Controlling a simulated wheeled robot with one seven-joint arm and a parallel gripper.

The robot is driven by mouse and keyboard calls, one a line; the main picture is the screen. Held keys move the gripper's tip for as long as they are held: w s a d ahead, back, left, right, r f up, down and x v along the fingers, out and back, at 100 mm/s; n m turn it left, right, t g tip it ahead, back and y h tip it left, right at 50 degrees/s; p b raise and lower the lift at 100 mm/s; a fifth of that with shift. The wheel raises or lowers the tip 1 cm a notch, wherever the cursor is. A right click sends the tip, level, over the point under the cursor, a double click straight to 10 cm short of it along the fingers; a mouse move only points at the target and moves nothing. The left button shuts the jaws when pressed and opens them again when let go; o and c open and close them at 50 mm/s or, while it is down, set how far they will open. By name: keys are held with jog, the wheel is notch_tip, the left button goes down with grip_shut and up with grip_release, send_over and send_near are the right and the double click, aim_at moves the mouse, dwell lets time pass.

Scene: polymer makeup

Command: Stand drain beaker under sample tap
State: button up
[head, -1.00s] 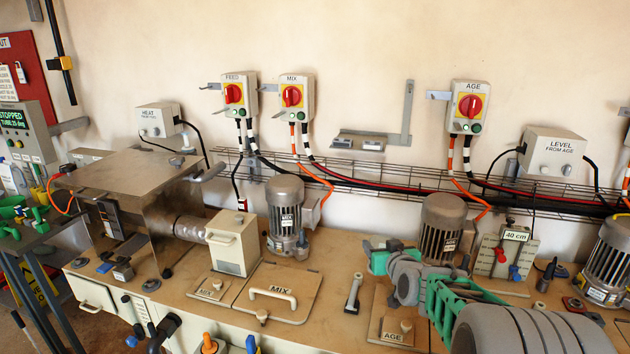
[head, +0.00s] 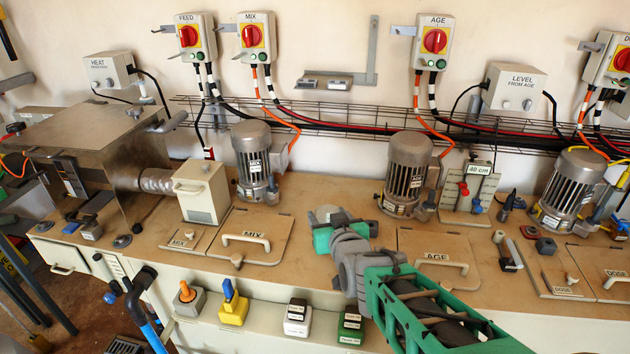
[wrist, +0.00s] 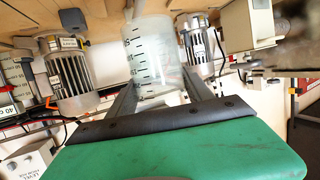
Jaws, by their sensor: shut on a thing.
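My gripper (head: 328,230) is above the bench, between the MIX hatch and the AGE hatch in the head view. In the wrist view, my gripper (wrist: 158,92) is shut on a clear graduated beaker (wrist: 148,48) with black marks, its walls between the two fingers. The beaker cannot be made out clearly in the head view. A dark valve with a blue pipe (head: 145,300) is at the bench's front left. I cannot tell which fitting is the sample tap.
The MIX hatch (head: 245,250) and AGE hatch (head: 440,268) lie flush in the bench top. Motors, including the AGE motor (head: 408,170), stand behind. Several small blocks, such as a yellow one (head: 233,310), sit on the front ledge. A steel box (head: 80,150) stands at left.

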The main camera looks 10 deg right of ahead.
jog(key=w+d+b, duration=0.3)
jog(key=w+d, duration=0.9)
jog(key=w, duration=0.1)
jog(key=w+f+p, duration=0.1)
jog(key=w+f, duration=0.3)
jog(key=w+d+f+p, duration=0.1)
jog(key=w+f, duration=0.3)
jog(key=w+d+f+p, duration=0.1)
jog(key=w+f, duration=0.2)
jog(key=w, duration=0.1)
jog(key=shift+w+d+f+p, duration=0.2)
jog(key=shift+w+f+p, duration=0.15)
jog(key=shift+f+p, duration=0.05)
jog(key=shift+f+b, duration=0.3)
jog(key=o, duration=1.5)
jog(key=shift+r, duration=0.1)
